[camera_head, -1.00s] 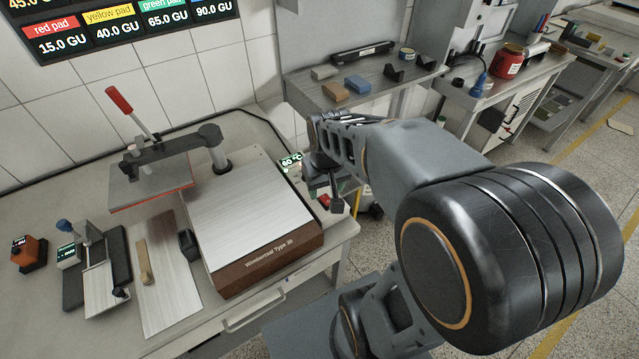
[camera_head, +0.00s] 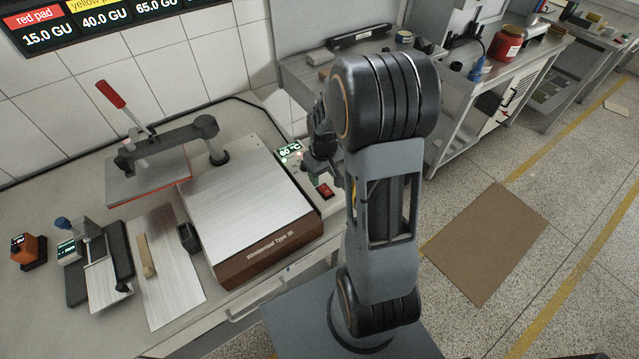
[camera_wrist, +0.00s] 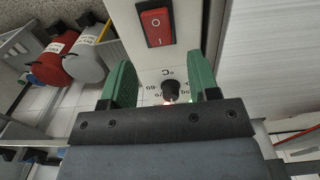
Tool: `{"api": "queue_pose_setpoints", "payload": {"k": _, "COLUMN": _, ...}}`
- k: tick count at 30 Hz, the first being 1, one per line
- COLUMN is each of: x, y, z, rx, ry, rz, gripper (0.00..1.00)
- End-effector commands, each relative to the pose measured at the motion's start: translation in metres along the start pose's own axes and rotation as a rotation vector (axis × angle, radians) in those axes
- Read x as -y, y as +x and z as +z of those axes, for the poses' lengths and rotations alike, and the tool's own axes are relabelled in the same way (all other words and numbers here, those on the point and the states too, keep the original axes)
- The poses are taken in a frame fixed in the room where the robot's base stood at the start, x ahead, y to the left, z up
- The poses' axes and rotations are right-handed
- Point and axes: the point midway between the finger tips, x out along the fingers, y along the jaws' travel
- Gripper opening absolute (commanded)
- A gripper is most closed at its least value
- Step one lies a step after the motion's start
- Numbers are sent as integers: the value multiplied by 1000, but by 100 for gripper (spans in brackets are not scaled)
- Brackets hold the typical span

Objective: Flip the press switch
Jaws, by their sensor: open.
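The press (camera_head: 255,262) is a brown box with a metal plate on the bench. Its control panel on the right side carries a red rocker switch (camera_head: 325,190) and a lit display (camera_head: 289,152) reading 60 °C. In the wrist view the red switch (camera_wrist: 156,27) sits at the top, beyond my fingertips. My gripper (camera_wrist: 162,72) is open, with its green fingers apart and nothing held. A black knob (camera_wrist: 170,90) with a lit mark shows between the fingers; I cannot tell whether they touch it. In the head view my arm partly hides the gripper (camera_head: 320,172).
A lever with a red handle (camera_head: 110,94) stands over the raised press head (camera_head: 150,185) at left. Small gauges, a metal sheet (camera_head: 165,270) and a tool lie on the bench's left. Red (camera_wrist: 53,55) and grey containers are in the wrist view.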

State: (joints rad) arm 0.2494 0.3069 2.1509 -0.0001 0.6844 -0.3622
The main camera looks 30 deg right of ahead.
Motion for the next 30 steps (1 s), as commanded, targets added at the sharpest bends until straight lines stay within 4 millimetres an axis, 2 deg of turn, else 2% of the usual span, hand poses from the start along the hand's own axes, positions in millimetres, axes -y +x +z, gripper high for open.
{"api": "queue_pose_setpoints", "payload": {"k": 3, "x": 1, "y": 19, "z": 1, "rx": 5, "ry": -1, "rz": -2, "gripper": 55}}
{"api": "queue_pose_setpoints", "payload": {"k": 9, "x": 1, "y": 39, "z": 0, "rx": 2, "ry": -2, "rz": -1, "gripper": 55}}
{"api": "queue_pose_setpoints", "payload": {"k": 15, "x": 1, "y": 47, "z": 0, "rx": 0, "ry": -2, "rz": 0, "gripper": 55}}
{"api": "queue_pose_setpoints", "payload": {"k": 23, "x": 1, "y": 47, "z": 0, "rx": -1, "ry": -2, "rz": 0, "gripper": 55}}
{"api": "queue_pose_setpoints", "payload": {"k": 30, "x": 1, "y": 47, "z": 0, "rx": -1, "ry": -2, "rz": 0, "gripper": 33}}
